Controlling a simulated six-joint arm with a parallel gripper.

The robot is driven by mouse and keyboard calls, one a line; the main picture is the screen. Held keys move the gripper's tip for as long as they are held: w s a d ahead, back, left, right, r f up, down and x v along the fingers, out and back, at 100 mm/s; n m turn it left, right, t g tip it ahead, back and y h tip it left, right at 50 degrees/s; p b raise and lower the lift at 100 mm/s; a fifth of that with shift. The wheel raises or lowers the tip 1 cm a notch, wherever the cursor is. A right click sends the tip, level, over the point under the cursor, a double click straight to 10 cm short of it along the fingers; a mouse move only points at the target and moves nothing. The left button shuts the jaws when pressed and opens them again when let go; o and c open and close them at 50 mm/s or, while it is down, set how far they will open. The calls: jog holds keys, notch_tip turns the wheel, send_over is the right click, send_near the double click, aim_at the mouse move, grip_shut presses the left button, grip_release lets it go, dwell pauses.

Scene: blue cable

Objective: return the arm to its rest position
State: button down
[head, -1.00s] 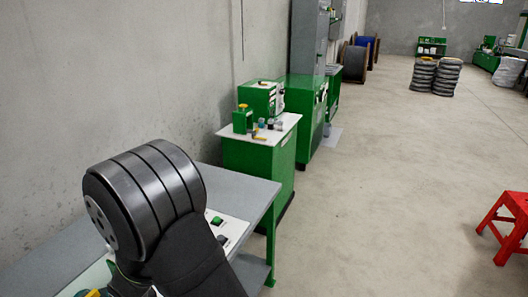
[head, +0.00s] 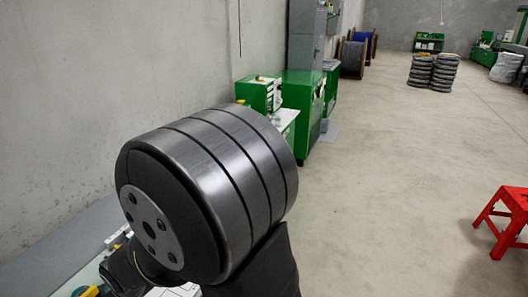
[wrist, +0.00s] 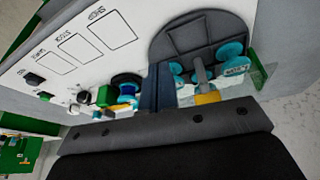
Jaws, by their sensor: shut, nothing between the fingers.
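My arm fills the front of the head view, with a large dark ribbed joint (head: 215,190) close to the camera. My gripper is not clear in the head view. In the wrist view my gripper (wrist: 160,84) shows as narrow dark-blue fingers shut together above its dark mount. Nothing is held between them. They point towards a white machine panel (wrist: 60,58) with buttons and printed boxes. I cannot tell how far they are from it. No blue cable can be made out for sure.
In the head view a grey wall (head: 110,70) runs along the left. Green cabinets (head: 303,95) stand beyond the arm. A red stool (head: 503,222) stands right; the floor between is clear.

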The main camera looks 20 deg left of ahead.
jog(key=shift+w+a+r+n+h, duration=0.1)
jog(key=shift+a+r+n+h, duration=0.1)
jog(key=shift+a+n, duration=0.5)
jog(key=shift+a+r+n+h, duration=0.1)
jog(key=shift+a+n+h, duration=0.1)
jog(key=shift+a+n, duration=0.45)
jog(key=shift+d, duration=0.1)
jog(key=c, duration=0.8)
grip_release()
jog(key=o, duration=0.7)
jog(key=w+r, duration=0.1)
jog(key=w+a+r, duration=0.1)
jog(key=w, duration=0.1)
jog(key=shift+a+r, duration=0.1)
jog(key=shift+r, duration=0.15)
jog(key=shift+o, duration=0.5)
jog(key=w+a+r, duration=0.1)
jog(key=w+r, duration=0.5)
jog(key=w, duration=0.1)
jog(key=shift+a+r+m, duration=0.3)
jog(key=shift+r+m, duration=0.1)
jog(key=shift+m, duration=0.05)
jog(key=w+d+r+g+y, duration=0.1)
jog(key=w+d+r, duration=0.1)
jog(key=w+r, duration=1.15)
jog(key=s+a+f, duration=0.2)
jog(key=a+f, duration=0.1)
jog(key=f, duration=0.4)
jog(key=shift+a+f, duration=0.25)
jog(key=shift+r, duration=0.1)
